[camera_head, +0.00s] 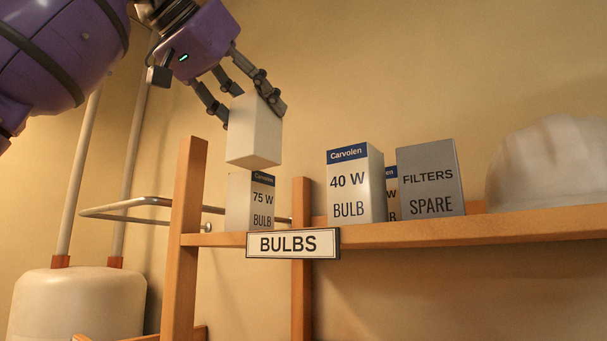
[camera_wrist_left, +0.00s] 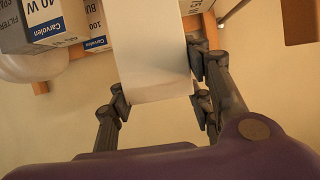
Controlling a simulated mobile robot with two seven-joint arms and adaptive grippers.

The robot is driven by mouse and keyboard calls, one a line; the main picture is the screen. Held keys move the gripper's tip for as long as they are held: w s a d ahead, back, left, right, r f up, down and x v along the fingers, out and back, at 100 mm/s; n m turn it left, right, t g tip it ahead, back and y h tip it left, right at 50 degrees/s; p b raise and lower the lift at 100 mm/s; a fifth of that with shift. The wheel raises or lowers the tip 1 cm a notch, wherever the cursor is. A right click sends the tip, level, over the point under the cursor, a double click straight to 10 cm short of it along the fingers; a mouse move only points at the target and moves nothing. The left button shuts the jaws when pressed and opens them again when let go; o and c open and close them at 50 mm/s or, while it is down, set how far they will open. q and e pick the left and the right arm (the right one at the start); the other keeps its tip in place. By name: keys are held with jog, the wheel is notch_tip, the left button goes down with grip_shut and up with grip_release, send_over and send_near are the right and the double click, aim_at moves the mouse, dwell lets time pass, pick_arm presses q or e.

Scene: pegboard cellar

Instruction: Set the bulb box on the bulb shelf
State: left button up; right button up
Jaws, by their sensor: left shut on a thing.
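My left gripper (camera_head: 249,97) is shut on a white box (camera_head: 254,133), held from above and slightly tilted. The faces of it that I see are blank. It hangs over the left end of the wooden shelf (camera_head: 420,231), which carries a BULBS sign (camera_head: 293,243). In the head view the held box appears just above a 75 W bulb box (camera_head: 251,203); I cannot tell the gap in depth. The left wrist view shows the held box (camera_wrist_left: 154,45) between the fingers. My right gripper is not in view.
A 40 W bulb box (camera_head: 349,185), a partly hidden box (camera_head: 391,192), a grey FILTERS box (camera_head: 431,180) and a white helmet (camera_head: 548,163) stand on the shelf. A gap lies between the 75 W and 40 W boxes. Wooden posts (camera_head: 184,240) rise at the left end.

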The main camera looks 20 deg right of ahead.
aim_at(247, 117)
pick_arm(q)
jog(key=d+f, duration=0.2)
jog(key=f, duration=0.1)
jog(key=d+f, duration=0.2)
jog(key=f, duration=0.1)
jog(key=d+f, duration=0.3)
jog(key=shift+w+f, duration=0.15)
jog(key=shift+w, duration=0.05)
jog(key=shift+a+f, duration=0.1)
jog(key=shift+f, duration=0.15)
jog(key=o, duration=1.2)
jog(key=shift+o, duration=0.3)
jog(key=v, duration=1.2)
